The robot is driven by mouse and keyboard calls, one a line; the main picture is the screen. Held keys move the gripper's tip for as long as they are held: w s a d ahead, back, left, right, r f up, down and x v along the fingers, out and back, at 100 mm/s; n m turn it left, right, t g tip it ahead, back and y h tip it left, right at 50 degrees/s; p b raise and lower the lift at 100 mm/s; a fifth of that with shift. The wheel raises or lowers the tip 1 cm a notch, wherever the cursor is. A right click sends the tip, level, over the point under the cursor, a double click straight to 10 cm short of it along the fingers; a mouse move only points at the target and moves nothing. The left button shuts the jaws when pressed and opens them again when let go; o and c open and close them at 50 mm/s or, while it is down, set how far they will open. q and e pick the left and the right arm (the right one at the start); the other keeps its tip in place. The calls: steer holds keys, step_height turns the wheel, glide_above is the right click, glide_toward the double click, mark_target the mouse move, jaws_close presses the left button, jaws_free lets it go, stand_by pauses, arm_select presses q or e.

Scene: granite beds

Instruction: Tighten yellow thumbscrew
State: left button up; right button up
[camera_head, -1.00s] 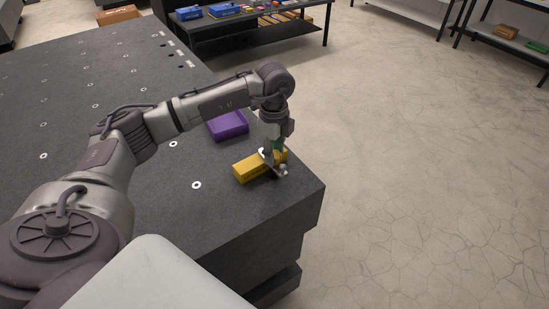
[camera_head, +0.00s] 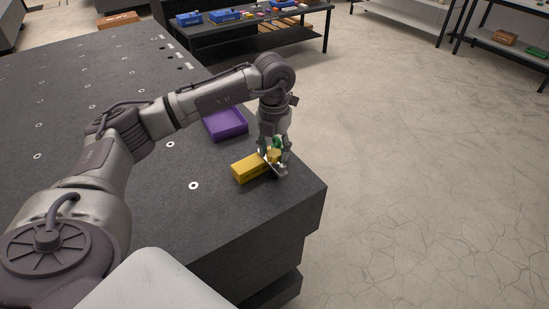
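A yellow block (camera_head: 249,168) lies on the dark granite bed (camera_head: 215,215) near its right corner. My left gripper (camera_head: 274,162) points down at the block's right end, with its fingers around or beside that end. A small yellow round part (camera_head: 273,155) shows between the fingers; it may be the thumbscrew. A bit of green shows just above it. The fingers hide much of this part, so I cannot tell whether they grip it. My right gripper is not in view.
A purple open tray (camera_head: 227,124) sits on the bed behind the yellow block. The bed's right edge is close to my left gripper, with open floor (camera_head: 420,190) beyond. A black table with blue boxes (camera_head: 222,14) stands at the back.

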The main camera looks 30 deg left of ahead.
mark_target(274, 152)
arm_select(q)
steer(key=shift+o, duration=0.5)
step_height(274, 152, up, 6)
steer(key=p, duration=0.4)
